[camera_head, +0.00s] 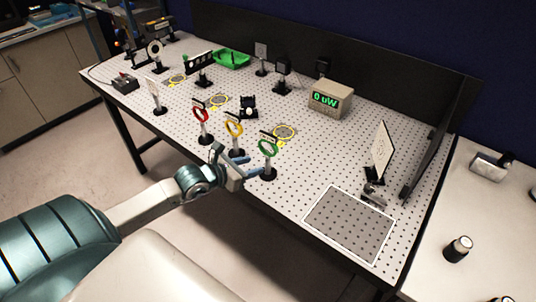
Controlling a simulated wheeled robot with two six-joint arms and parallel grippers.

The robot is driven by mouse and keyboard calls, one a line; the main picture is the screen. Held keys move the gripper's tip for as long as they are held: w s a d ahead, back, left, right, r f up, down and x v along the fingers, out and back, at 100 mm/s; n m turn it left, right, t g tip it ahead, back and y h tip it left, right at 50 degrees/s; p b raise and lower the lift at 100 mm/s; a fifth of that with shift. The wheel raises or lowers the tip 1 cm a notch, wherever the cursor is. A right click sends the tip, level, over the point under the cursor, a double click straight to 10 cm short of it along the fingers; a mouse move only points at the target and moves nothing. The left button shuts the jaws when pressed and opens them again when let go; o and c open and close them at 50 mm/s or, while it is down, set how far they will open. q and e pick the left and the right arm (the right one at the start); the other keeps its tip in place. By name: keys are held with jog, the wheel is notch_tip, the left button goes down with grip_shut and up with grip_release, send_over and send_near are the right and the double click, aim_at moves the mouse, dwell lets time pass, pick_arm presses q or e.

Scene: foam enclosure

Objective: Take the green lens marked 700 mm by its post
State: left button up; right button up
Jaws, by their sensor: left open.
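The green-ringed lens (268,147) stands upright on its post near the front edge of the perforated table in the head view. A small dark tag is at its top; its lettering is too small to read. My left gripper (249,166) is open just left of this post, its two blue fingers pointing toward it. The lower post is partly near the fingertips, and I cannot tell whether they touch it. A yellow-ringed lens (234,129) and a red-ringed lens (201,116) stand in a row to the left. My right gripper is not in view.
Yellow ring marks (285,132) lie on the table behind the lenses. A meter reading 0 uW (330,99) stands at the back. A white card (383,151) stands at right, behind a grey outlined area (349,222). A green tray (232,58) is at the back.

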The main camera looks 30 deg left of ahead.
aim_at(266, 162)
pick_arm(q)
jog(key=x, duration=0.5)
jog(key=shift+w+d, duration=0.1)
jog(key=shift+w, duration=0.25)
jog(key=p+x, duration=0.1)
jog(key=x, duration=0.3)
jog(key=shift+w+f, duration=0.1)
jog(key=shift+f, duration=0.1)
jog(key=shift+w+d+f, duration=0.1)
jog(key=shift+w+f, duration=0.05)
jog(key=c, duration=0.9)
grip_shut()
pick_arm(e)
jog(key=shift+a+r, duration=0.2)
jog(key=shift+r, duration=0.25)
